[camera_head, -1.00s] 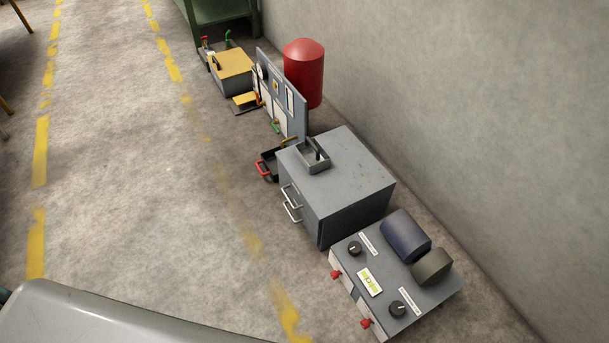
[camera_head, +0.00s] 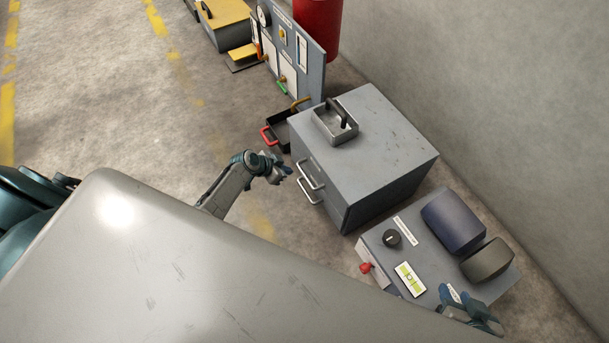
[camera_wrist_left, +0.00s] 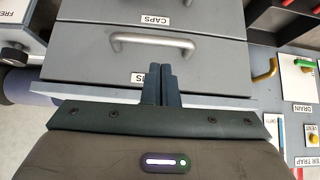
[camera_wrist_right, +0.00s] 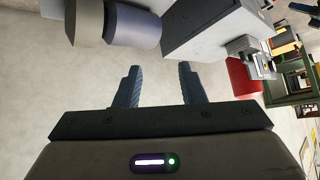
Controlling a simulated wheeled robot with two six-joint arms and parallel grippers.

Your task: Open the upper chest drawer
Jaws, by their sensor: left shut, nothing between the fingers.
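The grey chest (camera_head: 385,140) stands by the wall with its drawers closed. The upper drawer's silver handle (camera_head: 308,172) is on its front, above the lower drawer's handle (camera_head: 309,192). My left gripper (camera_head: 287,171) is shut and empty, just in front of the upper handle. In the left wrist view, which looks upside down, the shut fingertips (camera_wrist_left: 161,68) point at the upper drawer front, and its handle (camera_wrist_left: 150,41) lies just beyond them. I cannot tell whether they touch anything. My right gripper (camera_head: 455,292) is over the control panel; its fingers are apart and empty in the right wrist view (camera_wrist_right: 158,84).
An open metal box (camera_head: 335,127) sits on the chest. The control panel (camera_head: 380,262) with dark rollers stands at right. A black tray with a red handle (camera_head: 266,136) and an upright board (camera_head: 300,65) are beyond the chest.

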